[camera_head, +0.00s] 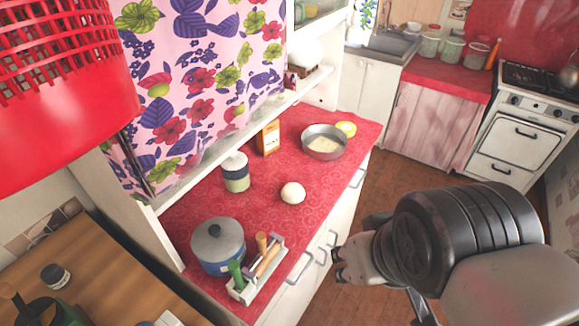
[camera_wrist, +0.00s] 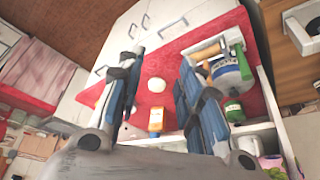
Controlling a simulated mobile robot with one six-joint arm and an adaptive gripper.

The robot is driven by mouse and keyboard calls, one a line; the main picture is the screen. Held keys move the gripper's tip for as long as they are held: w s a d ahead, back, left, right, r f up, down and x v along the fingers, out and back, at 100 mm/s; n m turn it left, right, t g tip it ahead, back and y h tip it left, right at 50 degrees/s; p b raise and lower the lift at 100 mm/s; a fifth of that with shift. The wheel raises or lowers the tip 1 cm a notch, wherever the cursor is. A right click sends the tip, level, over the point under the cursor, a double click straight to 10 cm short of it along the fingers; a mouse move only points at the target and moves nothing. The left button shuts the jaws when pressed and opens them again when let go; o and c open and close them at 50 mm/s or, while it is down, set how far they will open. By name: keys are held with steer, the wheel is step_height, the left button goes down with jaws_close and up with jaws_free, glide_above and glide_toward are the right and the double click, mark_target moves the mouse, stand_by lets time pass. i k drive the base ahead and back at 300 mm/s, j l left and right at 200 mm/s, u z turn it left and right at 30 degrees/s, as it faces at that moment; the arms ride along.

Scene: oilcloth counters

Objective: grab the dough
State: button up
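The dough (camera_head: 293,192) is a pale round ball on the red counter top (camera_head: 210,200), near its front edge. In the wrist view the dough (camera_wrist: 156,85) shows between my two fingers, some distance beyond them. My gripper (camera_wrist: 160,65) is open, its fingers wide apart with nothing between them. In the head view my gripper (camera_head: 345,262) is in front of the counter's drawers, to the right of the dough and apart from it. My arm hides part of the floor.
On the counter stand a blue pot (camera_head: 217,252), a utensil rack (camera_head: 240,293), a lidded jar (camera_head: 235,178), an orange box (camera_head: 268,138) and a metal pan (camera_head: 323,150) with pale contents. A shelf (camera_head: 215,150) overhangs the back. The counter around the dough is clear.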

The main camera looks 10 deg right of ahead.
mark_target(292, 193)
steer(key=i+l+u, duration=0.2)
steer(key=u, duration=0.3)
steer(key=i+l+u, duration=0.3)
steer(key=u, duration=0.2)
